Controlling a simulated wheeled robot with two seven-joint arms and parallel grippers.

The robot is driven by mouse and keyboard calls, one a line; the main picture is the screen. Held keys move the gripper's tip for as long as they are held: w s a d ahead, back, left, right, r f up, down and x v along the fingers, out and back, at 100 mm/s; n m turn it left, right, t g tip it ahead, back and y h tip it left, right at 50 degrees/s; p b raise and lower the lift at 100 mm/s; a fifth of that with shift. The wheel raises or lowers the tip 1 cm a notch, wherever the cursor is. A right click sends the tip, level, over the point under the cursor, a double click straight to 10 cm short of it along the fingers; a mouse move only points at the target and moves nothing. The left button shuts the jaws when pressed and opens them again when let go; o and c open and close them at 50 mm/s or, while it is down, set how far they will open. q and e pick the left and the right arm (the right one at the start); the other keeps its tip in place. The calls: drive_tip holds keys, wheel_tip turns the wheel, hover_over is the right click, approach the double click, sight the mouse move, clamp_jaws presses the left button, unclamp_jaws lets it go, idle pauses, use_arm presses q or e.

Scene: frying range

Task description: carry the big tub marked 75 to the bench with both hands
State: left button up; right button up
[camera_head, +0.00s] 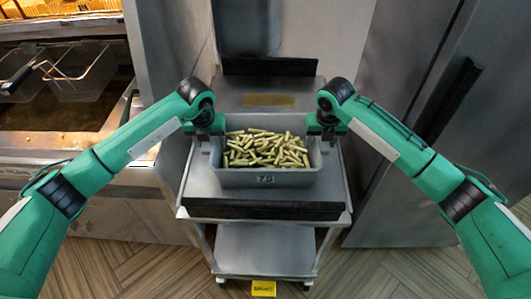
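The big tub marked 75 (265,179) is a grey bin filled with pale green-yellow cut sticks. It sits on the top of a metal stand (200,192) in the middle of the view. My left gripper (217,136) is at the tub's left side wall, near its upper rim. My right gripper (316,136) is at the right side wall in the same way. The fingers are small and partly hidden by the wrists, so I cannot tell whether they are closed on the rim. No bench can be made out for certain.
A fryer (60,110) with wire baskets and oil stands at the left. Tall grey metal cabinets (400,70) stand at the right and back. Wooden floor (395,275) shows in front.

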use_arm(q)
clamp_jaws()
use_arm(e)
clamp_jaws()
use_arm(q)
drive_tip(key=shift+w+r, duration=0.1)
drive_tip(key=shift+r, duration=0.05)
use_arm(e)
drive_tip(key=shift+w+r, duration=0.1)
drive_tip(key=shift+r, duration=0.05)
